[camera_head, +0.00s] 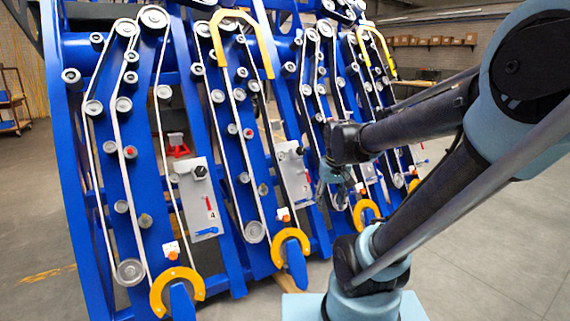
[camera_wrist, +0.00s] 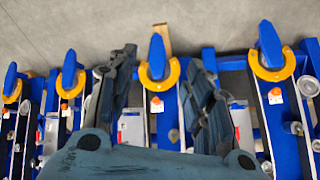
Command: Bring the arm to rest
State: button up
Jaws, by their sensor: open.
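My arm reaches in from the right in the head view, and my gripper (camera_head: 335,186) hangs in front of the blue harvester chassis (camera_head: 75,190). In the wrist view my gripper (camera_wrist: 163,95) has its two dark fingers spread wide apart, with nothing between them. A yellow hook-shaped piece (camera_wrist: 150,84) with a blue tip shows beyond the gap between the fingers. In the head view I cannot tell whether the fingers touch the chassis.
The chassis carries pulleys, belts and grey panels (camera_head: 203,205). Yellow curved guards (camera_head: 178,285) stick out along its lower edge. A red stand (camera_head: 178,146) shows behind the frame. Open concrete floor (camera_head: 480,250) lies to the right. Boxes (camera_head: 435,41) line a far shelf.

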jog(key=s+d+f, duration=0.2)
jog(key=s, duration=0.3)
jog(key=s+d+f+m, duration=0.1)
jog(key=s+d+f, duration=0.1)
jog(key=s, duration=0.4)
jog(key=shift+s+d+f+g, duration=0.2)
jog(key=shift+f+g, duration=0.1)
jog(key=shift+f, duration=0.35)
jog(key=shift+w, duration=0.2)
jog(key=shift+w+f, duration=0.2)
jog(key=shift+w, duration=0.1)
dwell(1.5)
